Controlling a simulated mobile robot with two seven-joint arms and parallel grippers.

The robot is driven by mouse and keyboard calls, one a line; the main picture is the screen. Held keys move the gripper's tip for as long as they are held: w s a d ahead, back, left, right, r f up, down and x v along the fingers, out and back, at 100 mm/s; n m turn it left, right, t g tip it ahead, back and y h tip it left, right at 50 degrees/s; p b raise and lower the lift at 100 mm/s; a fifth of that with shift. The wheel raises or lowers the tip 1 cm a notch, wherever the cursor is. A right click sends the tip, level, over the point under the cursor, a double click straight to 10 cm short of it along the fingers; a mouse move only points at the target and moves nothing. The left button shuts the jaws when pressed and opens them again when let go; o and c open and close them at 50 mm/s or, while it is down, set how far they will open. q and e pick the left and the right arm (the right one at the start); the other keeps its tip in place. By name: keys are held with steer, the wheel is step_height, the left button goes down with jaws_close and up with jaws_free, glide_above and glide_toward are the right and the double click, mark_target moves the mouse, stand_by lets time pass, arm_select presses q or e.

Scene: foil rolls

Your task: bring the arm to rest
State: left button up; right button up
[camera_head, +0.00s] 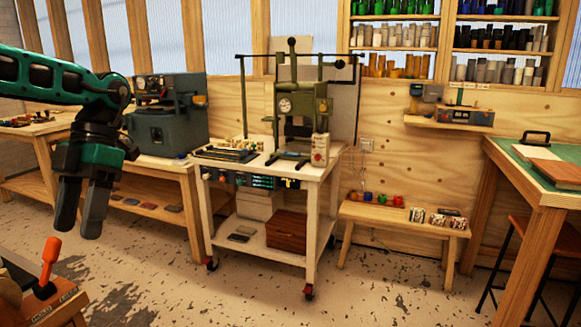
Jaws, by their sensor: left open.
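My left gripper (82,207) hangs at the left of the head view, at the end of my green and black left arm. Its two dark fingers point down and stand apart, with nothing between them. It is above and a little right of an orange-red handle (50,260) on a wooden piece at the lower left, and it does not touch it. My right gripper does not show in this view.
A white wheeled cart (318,190) carrying a green press (300,105) stands in the middle. A grey machine (166,125) sits on a wooden bench at the left. A low bench (400,218) and a green-topped table (545,165) stand right. The middle foreground floor is clear.

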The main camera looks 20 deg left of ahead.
arm_select(q)
steer(key=w+d+f+n+t+h, duration=0.2)
steer(key=w+d+f+n+t, duration=0.15)
steer(key=f+n+t, duration=0.75)
steer(key=w+d+f+n+t+h, duration=0.15)
steer(key=d+f+n+t, duration=0.25)
steer(key=f+n+t, duration=0.65)
steer(key=s+d+f+n+g+y, duration=0.3)
steer(key=s+f+n+g+y, duration=0.35)
steer(key=f+n, duration=0.2)
steer(key=s+d+f+n+g+h, duration=0.25)
steer(key=s+d+n+g, duration=0.25)
steer(key=s+d, duration=0.55)
steer(key=w+d+f+t+h+p, duration=0.2)
steer(key=w+f+t, duration=0.4)
steer(key=shift+w+d+f+m+t, duration=0.15)
steer(key=shift+w+d+m+t, duration=0.15)
steer(key=shift+w+d, duration=0.1)
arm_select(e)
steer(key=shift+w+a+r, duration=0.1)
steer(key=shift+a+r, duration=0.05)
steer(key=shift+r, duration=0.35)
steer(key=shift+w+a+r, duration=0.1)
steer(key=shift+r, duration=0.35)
